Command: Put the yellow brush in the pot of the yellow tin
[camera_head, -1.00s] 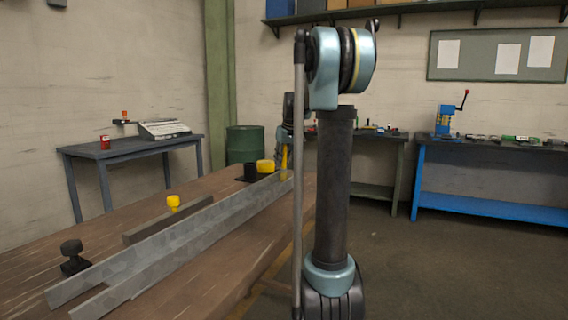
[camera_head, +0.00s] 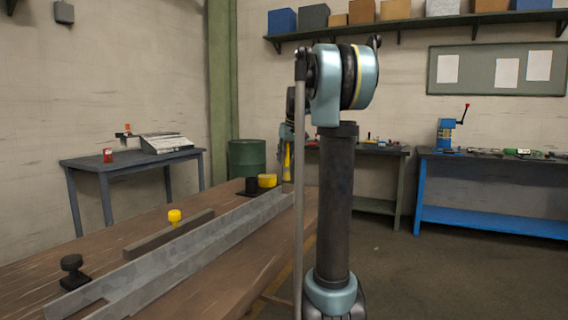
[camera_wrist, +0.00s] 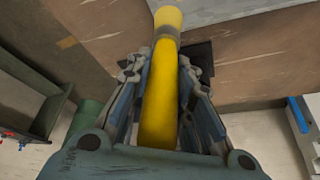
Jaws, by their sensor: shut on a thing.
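The yellow brush (camera_wrist: 158,100) is held lengthwise between the fingers of my gripper (camera_wrist: 165,80) in the wrist view. A greyish band and a paler yellow end show beyond the fingertips. In the head view the brush (camera_head: 287,162) hangs upright at the bench's far end, partly behind my arm. A low yellow tin (camera_head: 267,181) stands on the bench just left of the brush. A black pot (camera_head: 251,187) on a dark base stands left of the tin. The gap between brush tip and bench cannot be judged.
A grey metal channel (camera_head: 170,262) runs along the wooden bench (camera_head: 225,275). A yellow-topped piece (camera_head: 174,217) and a black knob (camera_head: 72,268) are nearer. A green drum (camera_head: 247,158) stands behind the bench. Floor to the right is clear.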

